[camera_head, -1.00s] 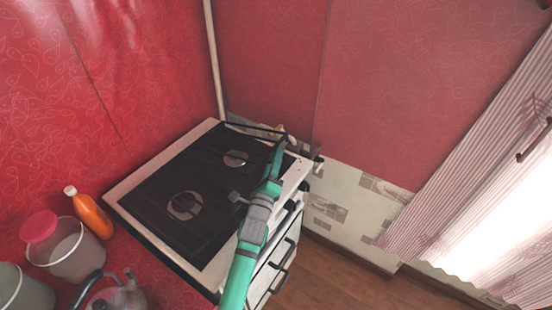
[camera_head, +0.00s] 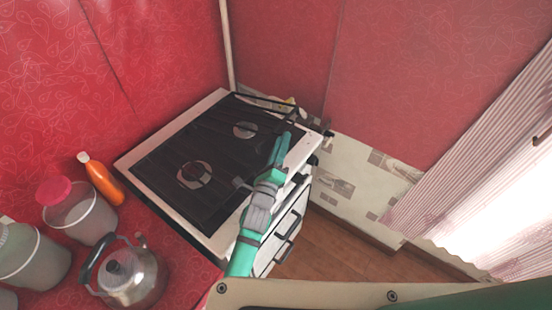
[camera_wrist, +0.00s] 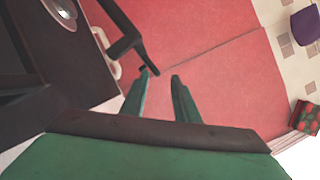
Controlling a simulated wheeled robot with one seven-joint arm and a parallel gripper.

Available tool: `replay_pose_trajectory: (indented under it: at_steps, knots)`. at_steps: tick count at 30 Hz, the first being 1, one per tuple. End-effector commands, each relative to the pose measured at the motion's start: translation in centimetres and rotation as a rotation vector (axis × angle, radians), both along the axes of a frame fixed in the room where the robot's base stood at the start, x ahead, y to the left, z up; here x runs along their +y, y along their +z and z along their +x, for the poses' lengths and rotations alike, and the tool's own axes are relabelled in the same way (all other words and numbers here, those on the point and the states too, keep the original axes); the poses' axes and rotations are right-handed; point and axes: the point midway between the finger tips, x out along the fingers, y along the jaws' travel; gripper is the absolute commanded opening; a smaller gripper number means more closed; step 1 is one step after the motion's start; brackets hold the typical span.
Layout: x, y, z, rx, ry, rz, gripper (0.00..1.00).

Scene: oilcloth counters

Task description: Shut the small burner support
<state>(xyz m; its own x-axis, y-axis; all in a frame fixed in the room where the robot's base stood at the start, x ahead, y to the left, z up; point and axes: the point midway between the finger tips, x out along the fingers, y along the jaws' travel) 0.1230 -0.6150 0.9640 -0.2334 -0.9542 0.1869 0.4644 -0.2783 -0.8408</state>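The stove (camera_head: 214,245) has a white body and a dark top with two visible burners. A thin dark burner support bar (camera_head: 268,98) stands out at the stove's back right corner and looks raised; which support it belongs to is hard to tell. My green gripper (camera_head: 283,140) is over the right side of the stove top, nearer than the bar.
A kettle (camera_head: 128,277), a bucket with a pink lid (camera_head: 82,216) and an orange bottle (camera_head: 101,180) stand left of the stove. A red wall is close behind it. The stove's front has handles (camera_head: 287,222). Open floor (camera_head: 345,255) lies to the right.

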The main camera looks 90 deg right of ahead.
Motion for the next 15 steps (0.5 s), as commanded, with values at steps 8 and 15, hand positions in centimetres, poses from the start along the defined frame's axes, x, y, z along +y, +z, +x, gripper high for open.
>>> replay_pose_trajectory:
  at_steps: [8,15]
  knots:
    - [2.8,-0.5,0.9,-0.003,0.004,-0.001,0.26]
    - [4.8,-1.0,1.4,-0.003,0.003,0.0,0.26]
